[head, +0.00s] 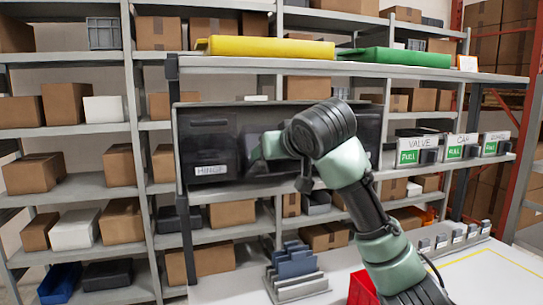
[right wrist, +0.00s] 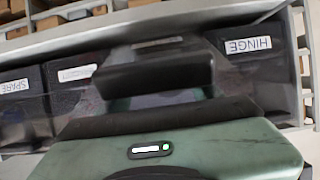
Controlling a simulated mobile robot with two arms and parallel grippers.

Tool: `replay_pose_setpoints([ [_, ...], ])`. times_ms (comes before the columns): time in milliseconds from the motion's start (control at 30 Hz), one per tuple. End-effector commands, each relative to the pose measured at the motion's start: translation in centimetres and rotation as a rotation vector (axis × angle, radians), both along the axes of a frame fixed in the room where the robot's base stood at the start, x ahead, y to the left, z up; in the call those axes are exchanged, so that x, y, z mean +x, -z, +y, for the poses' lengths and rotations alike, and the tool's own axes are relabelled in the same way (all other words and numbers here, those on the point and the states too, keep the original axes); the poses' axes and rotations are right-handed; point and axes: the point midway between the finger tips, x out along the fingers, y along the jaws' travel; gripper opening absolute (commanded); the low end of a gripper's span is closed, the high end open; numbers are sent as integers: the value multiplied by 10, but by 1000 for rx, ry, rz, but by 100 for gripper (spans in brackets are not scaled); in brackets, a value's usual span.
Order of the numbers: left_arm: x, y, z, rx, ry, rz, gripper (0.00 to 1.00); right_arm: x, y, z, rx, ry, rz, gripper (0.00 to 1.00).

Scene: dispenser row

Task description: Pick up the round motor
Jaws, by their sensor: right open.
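I cannot make out a round motor in either view. My right gripper (head: 262,158) is at the front of the dark bin row on the shelf, just right of the bin labelled HINGE (head: 208,140). My own arm and wrist hide much of what is behind it. In the right wrist view the green gripper body and dark jaw parts (right wrist: 155,65) fill the middle, open, with nothing clearly between them. The HINGE label (right wrist: 248,46) shows at the right there. My left gripper is not in view.
Dispensers labelled VALVE (head: 408,150) and CAP (head: 460,146) stand right of the bins. A grey slotted rack (head: 298,284) and a red box (head: 362,289) are on the white table.

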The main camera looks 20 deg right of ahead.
Motion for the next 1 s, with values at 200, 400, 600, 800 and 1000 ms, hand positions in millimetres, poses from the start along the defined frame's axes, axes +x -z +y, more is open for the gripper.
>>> replay_pose_setpoints([
  [200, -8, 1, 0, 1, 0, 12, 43, 0, 0, 1, -1, -1, -1, 60],
  [400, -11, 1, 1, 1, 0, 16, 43, 0, 0, 1, 0, -1, -1, 4],
  [600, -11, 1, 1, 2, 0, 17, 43, 0, -1, 0, 0, -1, -3, 3],
  [800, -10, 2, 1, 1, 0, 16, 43, 0, -8, 1, 1, -1, -4, 3],
  [1000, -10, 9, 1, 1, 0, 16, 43, -1, -28, 1, 0, -2, -14, 3],
])
